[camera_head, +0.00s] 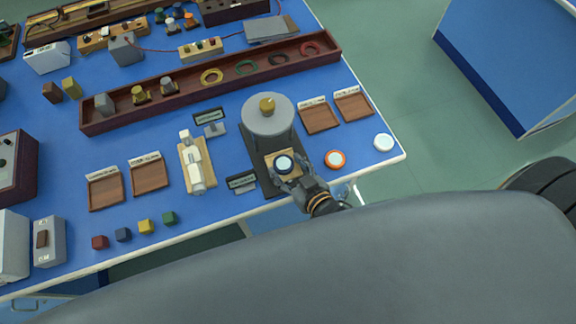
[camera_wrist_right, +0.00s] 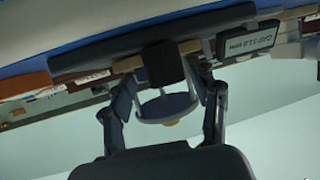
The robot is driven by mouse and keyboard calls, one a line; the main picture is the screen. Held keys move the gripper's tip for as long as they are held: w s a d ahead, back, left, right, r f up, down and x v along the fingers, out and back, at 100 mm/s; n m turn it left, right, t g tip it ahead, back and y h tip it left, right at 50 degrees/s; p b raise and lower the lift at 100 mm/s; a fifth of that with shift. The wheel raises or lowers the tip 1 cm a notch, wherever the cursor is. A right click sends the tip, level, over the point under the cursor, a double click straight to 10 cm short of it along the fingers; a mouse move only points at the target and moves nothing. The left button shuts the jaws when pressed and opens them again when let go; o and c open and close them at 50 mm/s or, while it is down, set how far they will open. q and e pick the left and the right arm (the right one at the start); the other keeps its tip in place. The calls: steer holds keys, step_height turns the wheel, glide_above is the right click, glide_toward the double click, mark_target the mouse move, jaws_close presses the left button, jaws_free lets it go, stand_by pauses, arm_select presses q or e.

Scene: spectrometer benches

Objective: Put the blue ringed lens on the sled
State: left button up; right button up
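The blue ringed lens (camera_head: 284,163), a pale disc in a dark blue ring, appears to rest on the small wooden sled (camera_head: 297,177) at the near end of a black rail (camera_head: 258,160). My right gripper (camera_head: 291,178) is at the near side of the sled, its fingers spread close around it. In the right wrist view the fingers (camera_wrist_right: 166,92) stand wide apart, with a dark block (camera_wrist_right: 162,65) between and beyond them, apparently untouched. I cannot tell what that block is. My left gripper is not in view.
An orange ringed lens (camera_head: 335,159) and a white one (camera_head: 384,142) lie to the right. A round grey disc with a brass knob (camera_head: 268,115) stands over the rail's far part. A white instrument (camera_head: 192,162) and small label stand (camera_head: 241,181) are left of the rail.

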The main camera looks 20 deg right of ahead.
steer(key=shift+o, duration=0.3)
steer(key=shift+r, duration=0.2)
steer(key=b+v, duration=0.1)
steer(key=v, duration=1.1)
steer(key=shift+f, duration=0.1)
steer(key=s+d+f+g+h, duration=0.1)
steer(key=s+d+f+g, duration=0.2)
steer(key=f, duration=0.9)
steer(key=s+d+f+g, duration=0.1)
steer(key=s+f+g, duration=0.3)
steer(key=f, duration=0.9)
steer(key=s+d+f+g+h, duration=0.15)
steer(key=s+f, duration=0.35)
steer(key=f, duration=0.7)
steer(key=s+d+f+g, duration=0.3)
steer(key=s+f, duration=0.3)
steer(key=s, duration=0.2)
steer(key=shift+s+d+f, duration=0.2)
steer(key=shift+s+d, duration=0.05)
steer(key=shift+s, duration=0.05)
